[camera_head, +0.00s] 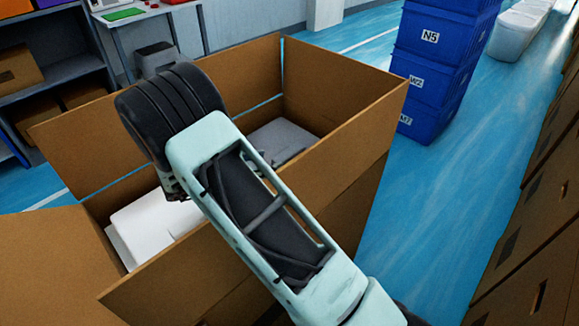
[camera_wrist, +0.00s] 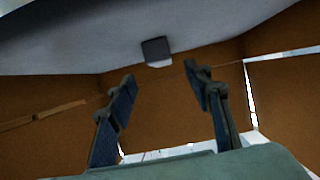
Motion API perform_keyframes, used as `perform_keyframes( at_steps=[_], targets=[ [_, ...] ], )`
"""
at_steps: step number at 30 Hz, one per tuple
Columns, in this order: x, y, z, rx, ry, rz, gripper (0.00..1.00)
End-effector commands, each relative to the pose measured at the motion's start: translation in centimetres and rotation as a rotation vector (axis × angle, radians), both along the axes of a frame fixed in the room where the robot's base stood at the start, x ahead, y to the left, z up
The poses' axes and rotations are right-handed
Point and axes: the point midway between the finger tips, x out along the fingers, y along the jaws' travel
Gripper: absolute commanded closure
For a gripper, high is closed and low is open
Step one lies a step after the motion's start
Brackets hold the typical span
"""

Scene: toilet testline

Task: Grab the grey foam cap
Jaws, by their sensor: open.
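The grey foam cap (camera_head: 285,138) shows as a grey block inside the open cardboard box, at its back right. My arm covers part of it in the head view. My gripper (camera_wrist: 160,76) is open in the wrist view, with two dark fingers spread apart and nothing between them. In the head view my arm reaches over the box and hides the fingers. A broad grey surface (camera_wrist: 150,32) with a small dark square fills the top of the wrist view; I cannot tell whether it is the cap.
The cardboard box (camera_head: 345,135) has raised flaps around the arm. A white object (camera_head: 150,222) lies in its left part. Blue stacked crates (camera_head: 437,75) stand behind on the right. Shelves (camera_head: 62,75) stand at the left. Blue floor is clear right of the box.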

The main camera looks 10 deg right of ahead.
Motion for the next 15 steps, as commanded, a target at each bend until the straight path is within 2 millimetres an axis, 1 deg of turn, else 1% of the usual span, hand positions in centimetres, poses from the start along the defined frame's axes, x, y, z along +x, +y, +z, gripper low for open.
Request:
perform_keyframes(
  at_steps=[1, 3, 10, 15],
  targets=[
    [0.4, -0.8, -0.5, -0.003, 0.000, -0.004, 0.54],
    [1.0, -1.7, -1.0, -0.001, 0.000, -0.002, 0.54],
    [2.4, -3.6, -1.7, 0.000, -0.003, -0.002, 0.54],
    [3.9, -5.8, -2.4, -0.001, -0.002, -0.002, 0.54]
  ],
)
